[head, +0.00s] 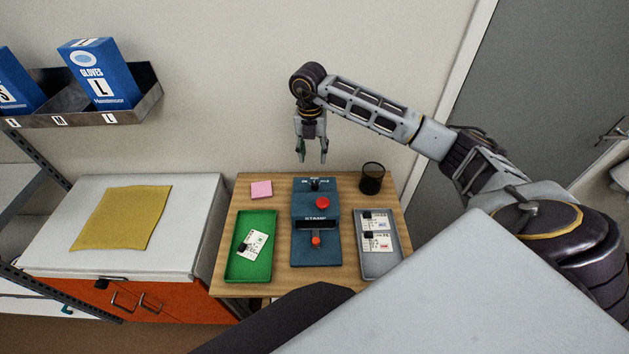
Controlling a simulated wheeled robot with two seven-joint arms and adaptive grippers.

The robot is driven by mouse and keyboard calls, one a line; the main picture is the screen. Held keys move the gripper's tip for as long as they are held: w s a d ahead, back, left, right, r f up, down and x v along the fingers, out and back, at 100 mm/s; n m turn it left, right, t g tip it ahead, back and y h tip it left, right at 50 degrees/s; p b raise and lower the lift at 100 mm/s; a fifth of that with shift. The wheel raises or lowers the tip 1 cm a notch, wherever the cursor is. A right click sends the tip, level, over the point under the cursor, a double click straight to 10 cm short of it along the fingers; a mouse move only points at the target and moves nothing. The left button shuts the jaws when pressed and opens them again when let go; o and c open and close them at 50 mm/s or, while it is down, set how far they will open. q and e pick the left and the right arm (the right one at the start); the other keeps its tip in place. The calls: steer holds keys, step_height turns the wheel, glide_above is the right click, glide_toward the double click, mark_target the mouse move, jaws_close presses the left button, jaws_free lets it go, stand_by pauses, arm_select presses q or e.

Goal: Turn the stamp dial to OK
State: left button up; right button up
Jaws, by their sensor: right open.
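The blue stamp machine (316,250) stands in the middle of the small wooden table. Its dial (315,185) is a dark knob at the back top, with small white lettering around it. The lettering and the dial's setting are too small to read surely. A red button (323,202) sits in front of the dial, and a smaller red piece (316,241) is lower on the front. My right gripper (312,160) is open and empty, pointing down above the back of the machine, apart from the dial. My left gripper is not in view.
A green tray (238,272) with a card lies left of the machine; a grey tray (394,262) with cards lies right. A black cup (372,178) stands at the back right, pink notes (261,189) at the back left. A shelf with glove boxes (100,73) hangs at left.

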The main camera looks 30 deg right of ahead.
mark_target(315, 183)
steer(key=shift+s+d+f+p, duration=0.15)
steer(key=shift+f+p, duration=0.4)
steer(key=shift+f, duration=2.95)
steer(key=shift+d+f+p, duration=0.1)
steer(key=shift+f+p, duration=0.4)
steer(key=shift+f, duration=2.95)
steer(key=shift+c, duration=0.5)
jaws_close()
